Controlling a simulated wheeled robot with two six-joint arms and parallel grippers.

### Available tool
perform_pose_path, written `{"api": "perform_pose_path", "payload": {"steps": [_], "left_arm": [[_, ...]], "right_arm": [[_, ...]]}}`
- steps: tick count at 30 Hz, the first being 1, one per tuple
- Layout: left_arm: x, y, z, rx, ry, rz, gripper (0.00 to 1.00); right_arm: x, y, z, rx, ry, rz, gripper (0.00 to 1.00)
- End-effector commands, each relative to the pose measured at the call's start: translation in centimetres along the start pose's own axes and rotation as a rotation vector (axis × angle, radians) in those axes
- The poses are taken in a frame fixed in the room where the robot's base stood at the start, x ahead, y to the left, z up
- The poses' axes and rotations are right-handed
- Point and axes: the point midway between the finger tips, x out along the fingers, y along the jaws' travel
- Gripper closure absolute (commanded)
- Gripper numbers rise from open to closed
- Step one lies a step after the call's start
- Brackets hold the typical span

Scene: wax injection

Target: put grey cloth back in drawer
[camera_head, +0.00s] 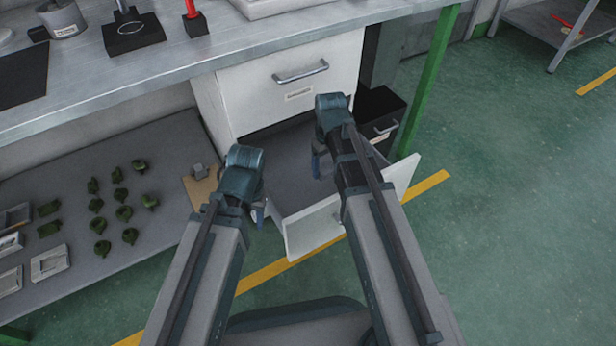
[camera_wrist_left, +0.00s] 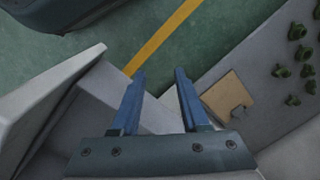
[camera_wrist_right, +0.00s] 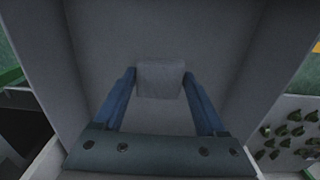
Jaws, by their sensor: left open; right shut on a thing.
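The lower drawer (camera_head: 312,228) of the white cabinet is pulled open; its front panel and grey interior show. My right gripper (camera_wrist_right: 158,88) is over the drawer's inside, shut on the grey cloth (camera_wrist_right: 158,76), a small grey folded block between its fingertips. The drawer's walls (camera_wrist_right: 92,62) rise on both sides of it in the right wrist view. Whether the cloth touches the drawer floor I cannot tell. My left gripper (camera_wrist_left: 157,88) is open and empty, near the drawer's left side; the drawer also shows in the left wrist view (camera_wrist_left: 50,92).
The workbench (camera_head: 160,68) runs above, with the closed upper drawer (camera_head: 290,95) under it. A lower shelf (camera_head: 150,135) on the left holds several green pieces (camera_head: 124,213) and a tan board (camera_head: 198,188). A black box (camera_head: 380,112) and green leg (camera_head: 428,80) stand right of the drawer.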

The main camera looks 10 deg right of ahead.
Motion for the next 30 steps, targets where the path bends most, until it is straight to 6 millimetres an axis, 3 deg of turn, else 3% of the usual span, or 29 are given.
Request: {"api": "perform_pose_path", "payload": {"steps": [7, 18, 25, 30], "left_arm": [[1.1, 0.1, -0.1, -0.002, 0.0, 0.0, 0.55], [6.2, 0.6, -0.3, -0.012, 0.001, 0.0, 0.55], [6.3, 0.6, -0.4, -0.012, 0.001, 0.0, 0.55], [7.7, 0.8, -0.5, -0.012, 0.002, 0.0, 0.55]], "right_arm": [[1.1, 0.0, 0.0, 0.0, 0.0, 0.0, 0.71], [6.2, 0.0, 0.0, 0.0, 0.0, 0.0, 0.71], [6.3, 0.0, 0.0, 0.0, 0.0, 0.0, 0.71], [7.8, 0.0, 0.0, 0.0, 0.0, 0.0, 0.71]]}}
